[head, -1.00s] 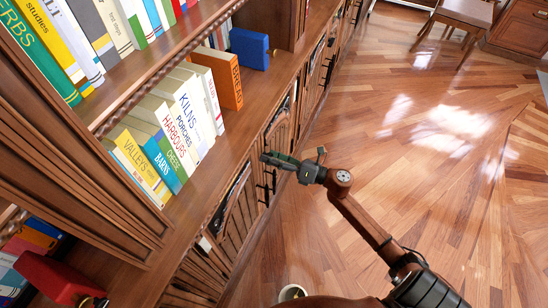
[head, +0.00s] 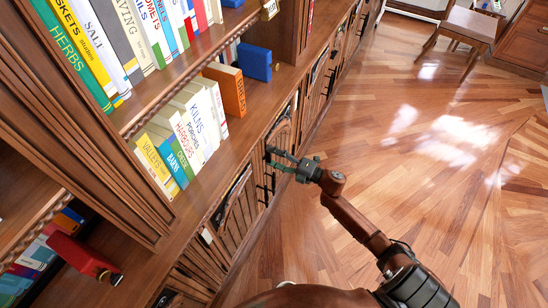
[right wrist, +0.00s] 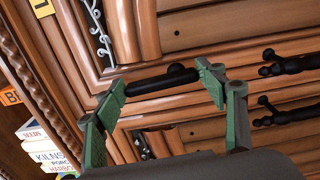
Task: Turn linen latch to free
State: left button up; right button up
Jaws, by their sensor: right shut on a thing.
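A black latch handle (right wrist: 160,80) on a wooden cabinet door front lies between the two green-padded fingers of my right gripper (right wrist: 165,88) in the right wrist view. The handle runs roughly crosswise from finger to finger, and the gripper is shut on it. In the head view my right gripper (head: 282,158) is at the cabinet fronts below the bookshelf ledge. Its grip is small there and partly blends with the dark hardware. I cannot read a label naming this latch. My left gripper is not in view.
More black handles (right wrist: 288,64) stick out beside the held one. The wooden floor (head: 400,170) to the right is open, with a chair (head: 465,30) far off.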

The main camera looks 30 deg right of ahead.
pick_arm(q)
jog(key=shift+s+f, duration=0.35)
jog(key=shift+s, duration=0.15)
pick_arm(e)
jog(key=shift+w+d+m, duration=0.1)
jog(key=shift+d+m, duration=0.05)
jog(key=shift+m, duration=0.35)
jog(key=o, duration=1.2)
jog(key=shift+c, duration=0.2)
jog(key=v, duration=1.2)
